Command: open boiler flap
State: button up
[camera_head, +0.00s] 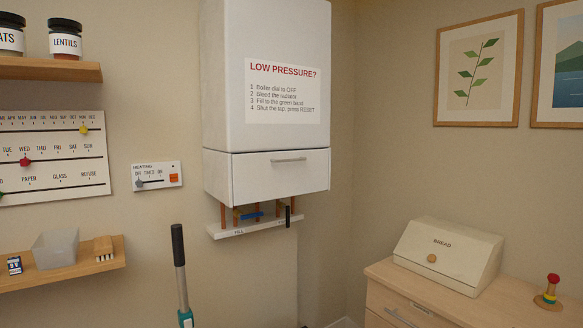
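The white boiler (225,90) hangs on the wall at the upper middle. A printed "LOW PRESSURE?" notice (282,91) is on the boiler front above the flap. My gripper is not in view.
Copper pipes, a blue lever (252,215) and a white strip (255,229) sit below the boiler. A black-handled pole (178,245) stands in front, to the left. A heating control (157,176) and shelves are at left; a cabinet with a bread bin (447,255) is at right.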

aim_at(257, 177)
jog(key=u, duration=0.05)
jog(key=i, duration=1)
jog(key=z, duration=0.05)
